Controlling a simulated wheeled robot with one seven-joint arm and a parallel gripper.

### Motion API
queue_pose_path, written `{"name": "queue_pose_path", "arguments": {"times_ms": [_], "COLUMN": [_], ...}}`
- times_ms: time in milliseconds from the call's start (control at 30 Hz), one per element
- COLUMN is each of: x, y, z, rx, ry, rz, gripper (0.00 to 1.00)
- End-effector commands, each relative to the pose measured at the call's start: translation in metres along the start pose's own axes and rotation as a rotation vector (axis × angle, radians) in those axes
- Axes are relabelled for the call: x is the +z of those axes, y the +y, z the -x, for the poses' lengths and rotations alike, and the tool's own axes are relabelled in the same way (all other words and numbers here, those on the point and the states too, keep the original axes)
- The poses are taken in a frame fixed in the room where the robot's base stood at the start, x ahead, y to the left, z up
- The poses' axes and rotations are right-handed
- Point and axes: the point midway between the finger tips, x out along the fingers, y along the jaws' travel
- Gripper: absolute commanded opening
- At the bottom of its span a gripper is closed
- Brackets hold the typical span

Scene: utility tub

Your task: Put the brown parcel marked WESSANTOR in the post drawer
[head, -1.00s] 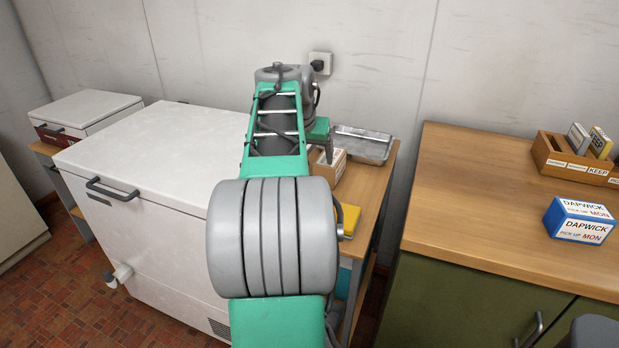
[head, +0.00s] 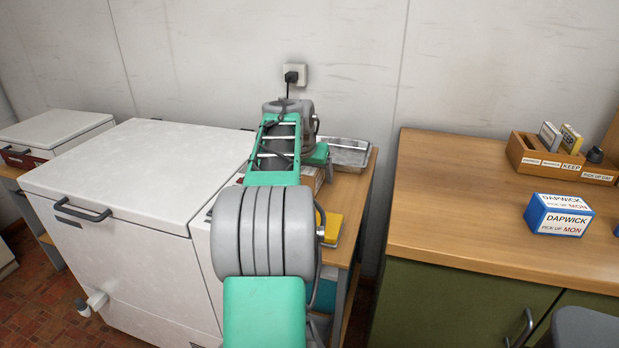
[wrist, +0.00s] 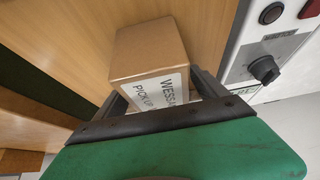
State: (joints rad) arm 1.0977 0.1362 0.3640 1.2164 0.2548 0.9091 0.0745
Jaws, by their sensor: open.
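The brown parcel (wrist: 147,50) is a small cardboard box on a wooden top in the wrist view. Its white label shows part of the name, "WESSA", and "PICK UP". My gripper (wrist: 158,90) is open, with its fingers on either side of the parcel's near, labelled end. I cannot tell whether they touch it. In the head view my arm hides most of the parcel and the fingertips. At the far left, a white unit has a dark red drawer front (head: 14,158) with a handle, seemingly shut. I cannot read whether it is the post drawer.
A metal tray (head: 347,153) and a yellow object (head: 331,226) share the parcel's wooden stand. A white chest (head: 120,180) stands left of my arm. A control panel with a knob (wrist: 264,69) is close to my gripper. A DAPWICK box (head: 558,215) sits on the right counter.

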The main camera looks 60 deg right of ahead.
Motion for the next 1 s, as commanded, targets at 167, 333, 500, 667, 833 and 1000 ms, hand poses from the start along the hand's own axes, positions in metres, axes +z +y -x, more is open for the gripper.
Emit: {"name": "queue_pose_path", "arguments": {"times_ms": [167,333,500,667,833,1000], "x": [0.0011,0.0025,0.0031,0.0034,0.0038,0.0041], "y": [-0.0003,-0.0003,-0.0004,-0.0007,-0.0014,-0.0015], "z": [-0.0013,-0.0035,-0.0044,-0.0047,-0.0048,-0.0051], "rx": [0.000,0.000,0.000,0.000,-0.001,-0.001], "ry": [-0.001,-0.001,-0.001,-0.002,-0.003,-0.003], "rz": [0.001,0.001,0.001,0.002,0.003,0.003], "gripper": [0.82,0.82,0.80,0.67,0.53,0.39]}}
